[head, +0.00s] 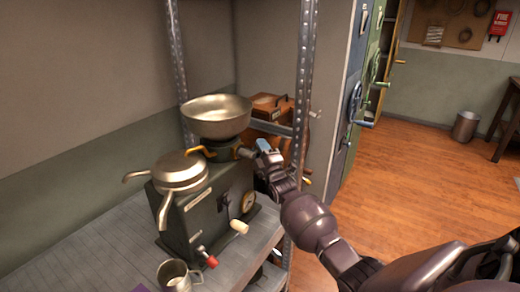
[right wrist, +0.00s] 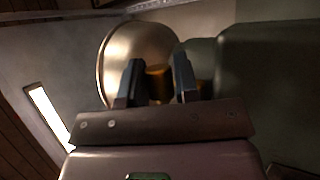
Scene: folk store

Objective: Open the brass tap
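The brass tap (head: 200,152) shows as a yellow lever under the steel bowl (head: 217,118) on top of a green machine (head: 210,210). My right gripper (head: 262,147) is at the right side of the machine's top, just below the bowl's rim level. In the right wrist view, my right gripper's (right wrist: 158,84) two dark fingers stand apart. A brass-coloured part (right wrist: 158,78) shows in the gap between them, with the round bowl (right wrist: 135,52) behind. I cannot tell whether the fingers touch it. My left gripper is out of view.
The machine stands on a grey metal shelf (head: 105,240) between upright posts (head: 303,90). Two steel spouts, a crank with a pale knob (head: 238,227) and a red-tipped lever (head: 210,261) stick out from it. A metal cup (head: 175,276) is in front. Open wooden floor (head: 430,170) lies at the right.

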